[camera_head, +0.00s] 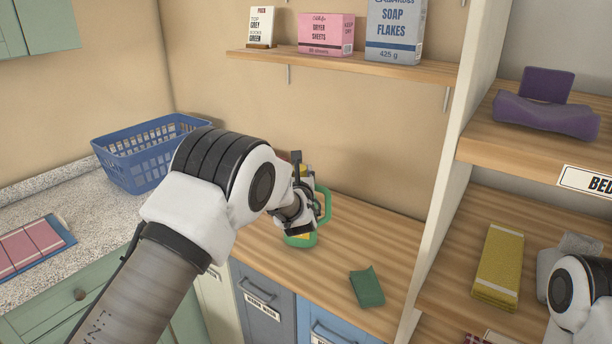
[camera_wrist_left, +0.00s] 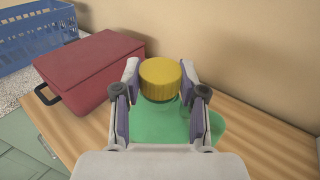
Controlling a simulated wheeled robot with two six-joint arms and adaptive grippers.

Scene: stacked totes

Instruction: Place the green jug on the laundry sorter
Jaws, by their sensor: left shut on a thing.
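My left gripper (camera_head: 297,205) is shut on the jug. In the left wrist view my left gripper (camera_wrist_left: 160,97) has a finger on each side, just below the yellow cap (camera_wrist_left: 160,78), with the green body (camera_wrist_left: 155,128) beneath. The jug looks upright; I cannot tell whether its base touches the wood. My arm hides part of it in the head view. My right arm shows at the right edge, its gripper out of view.
A green folded cloth (camera_head: 367,287) lies on the sorter top to the right. A red case (camera_wrist_left: 88,70) stands left of the jug. A blue basket (camera_head: 140,160) sits on the speckled counter. A white upright panel (camera_head: 450,170) bounds the sorter's right side; a shelf hangs above.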

